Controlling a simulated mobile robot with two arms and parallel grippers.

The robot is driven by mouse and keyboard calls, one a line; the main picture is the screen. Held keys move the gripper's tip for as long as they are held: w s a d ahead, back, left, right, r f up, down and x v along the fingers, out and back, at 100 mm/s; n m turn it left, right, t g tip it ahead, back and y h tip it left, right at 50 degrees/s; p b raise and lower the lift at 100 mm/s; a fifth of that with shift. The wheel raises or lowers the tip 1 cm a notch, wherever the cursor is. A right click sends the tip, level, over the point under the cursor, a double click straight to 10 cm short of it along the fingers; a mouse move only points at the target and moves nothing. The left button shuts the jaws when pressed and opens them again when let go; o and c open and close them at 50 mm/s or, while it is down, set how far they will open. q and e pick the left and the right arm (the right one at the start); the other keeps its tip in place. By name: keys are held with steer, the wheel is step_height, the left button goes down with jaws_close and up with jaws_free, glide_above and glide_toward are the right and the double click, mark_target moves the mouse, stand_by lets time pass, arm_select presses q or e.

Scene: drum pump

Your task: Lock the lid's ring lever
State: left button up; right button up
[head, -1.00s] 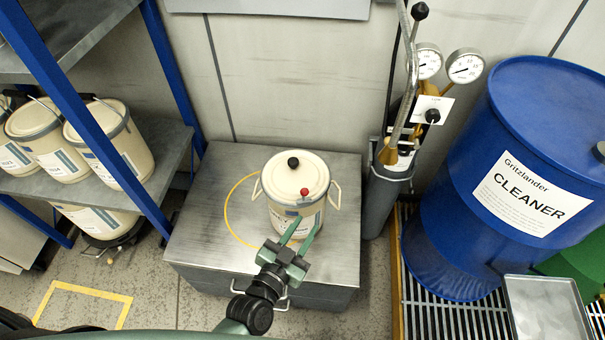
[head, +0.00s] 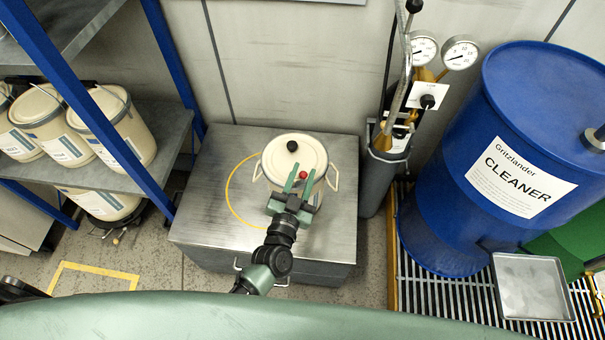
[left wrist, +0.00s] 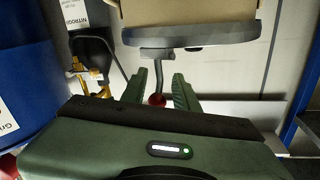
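The cream drum (head: 294,158) stands on a metal-topped block, its lid on, with a black knob (head: 292,146) on the lid. The lid's ring lever shows as a red ball (head: 303,174) at the lid's front edge. My left gripper (head: 299,181) reaches in from the front, its green fingers at the red ball. In the left wrist view the red ball (left wrist: 157,99) lies between the two spread fingers (left wrist: 160,88), near the grey ring (left wrist: 190,36). Whether a finger touches it I cannot tell. My right gripper is not in view.
The block's top (head: 210,215) is bare around the drum, with a yellow circle on it. A gas cylinder (head: 378,185) with gauges stands to the right, then a blue cleaner drum (head: 450,225) on a grating. A shelf (head: 165,135) with similar drums is at left.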

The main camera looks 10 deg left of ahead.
arm_select(q)
jaws_close()
stand_by(0.7)
steer(key=shift+w+r+g+p, duration=0.1)
steer(key=shift+r+g+p, duration=0.2)
steer(key=shift+p, duration=0.7)
steer(key=g+p, duration=0.1)
steer(key=p, duration=0.2)
steer(key=w+n+g+p, duration=0.1)
steer(key=p, duration=0.3)
steer(key=n+g+p, duration=0.1)
steer(key=g+p, duration=0.1)
steer(key=p, duration=0.2)
steer(key=shift+w+a+f, duration=0.1)
steer(key=shift+w+a, duration=0.1)
steer(key=shift+a, duration=0.05)
steer(key=shift+w+f+n+g+p, duration=0.15)
steer(key=shift+f+n+g+p, duration=0.35)
steer(key=shift+p, duration=0.6)
steer(key=shift+g, duration=0.3)
jaws_free()
